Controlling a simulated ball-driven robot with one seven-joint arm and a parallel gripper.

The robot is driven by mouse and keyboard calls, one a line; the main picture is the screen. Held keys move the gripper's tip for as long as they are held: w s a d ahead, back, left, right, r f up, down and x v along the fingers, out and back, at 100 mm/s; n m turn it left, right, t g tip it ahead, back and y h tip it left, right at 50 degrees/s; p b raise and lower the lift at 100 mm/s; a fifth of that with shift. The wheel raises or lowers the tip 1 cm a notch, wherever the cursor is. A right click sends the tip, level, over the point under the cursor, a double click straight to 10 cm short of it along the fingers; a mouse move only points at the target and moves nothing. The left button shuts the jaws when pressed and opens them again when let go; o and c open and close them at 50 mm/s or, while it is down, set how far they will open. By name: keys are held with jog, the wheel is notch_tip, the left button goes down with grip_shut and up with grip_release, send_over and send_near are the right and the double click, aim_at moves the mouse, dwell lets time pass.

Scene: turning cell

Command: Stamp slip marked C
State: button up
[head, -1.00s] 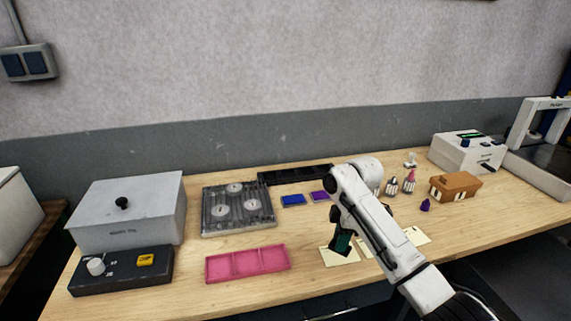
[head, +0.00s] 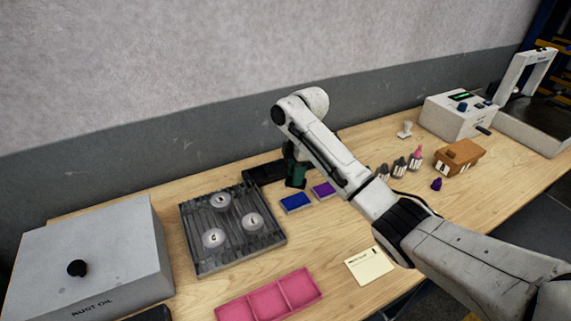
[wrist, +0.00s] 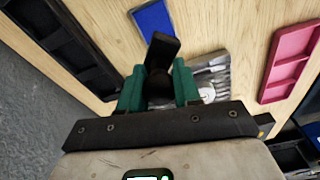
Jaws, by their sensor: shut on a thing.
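My gripper (head: 296,174) is by the near side of the black tray (head: 262,173), behind the blue ink pad (head: 296,202). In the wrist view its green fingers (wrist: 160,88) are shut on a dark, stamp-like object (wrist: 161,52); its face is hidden. The purple ink pad (head: 324,189) lies right of the blue pad, which also shows in the wrist view (wrist: 153,21). A cream slip (head: 370,266) lies flat near the front edge; its mark is too small to read. My arm hides the table to its right.
A grey tray with round pieces (head: 195,252) and a pink divided tray (head: 230,310) stand to the left. Small bottles (head: 400,167), a purple piece (head: 436,184) and a brown box (head: 470,158) stand right. Bare wood lies between the pads and the slip.

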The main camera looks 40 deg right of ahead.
jog(key=shift+f+b, duration=2.8)
jog(key=shift+f, duration=0.1)
jog(key=shift+f, duration=0.6)
dwell(0.4)
jog(key=shift+r, duration=0.15)
notch_tip(320, 180, up, 7)
jog(key=p, duration=0.6)
jog(key=shift+p, duration=0.3)
